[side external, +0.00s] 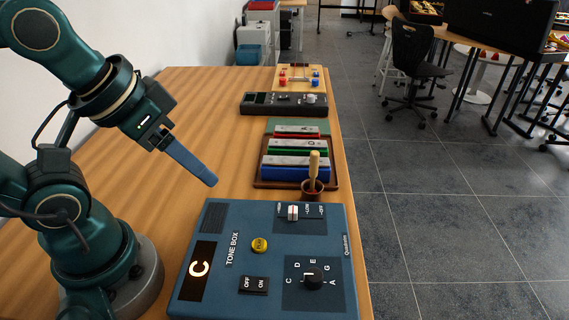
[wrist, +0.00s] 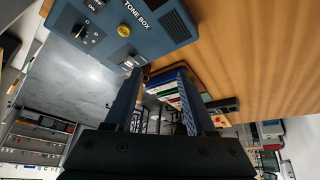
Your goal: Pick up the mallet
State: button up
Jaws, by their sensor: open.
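The mallet (side external: 314,163) has a pale wooden handle and stands upright in a small brown cup (side external: 312,188), which hides its lower end. The cup is at the front right corner of a brown tray, just behind the blue tone box. My gripper (side external: 213,182) is to the left of the mallet, above the table, with its blue fingers slanting down to the right. In the wrist view my gripper (wrist: 158,75) is open and nothing is held between its fingers. I cannot make out the mallet clearly in that view.
The blue tone box (side external: 219,250) fills the near table and shows "C". Red, green and blue-based chime bars (side external: 296,161) sit in the brown tray (side external: 262,183). A dark device (side external: 262,105) and a wooden board lie farther back. Table left of the tray is clear.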

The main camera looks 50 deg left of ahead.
jog(key=w+r+n, duration=0.3)
jog(key=w+r, duration=0.3)
jog(key=n+g, duration=0.2)
jog(key=g, duration=0.3)
send_over(313, 176)
jog(key=f, duration=1)
jog(key=shift+w+a, duration=0.3)
jog(key=shift+w, duration=0.05)
jog(key=shift+s+f, duration=0.1)
jog(key=shift+f, duration=2.75)
grip_shut()
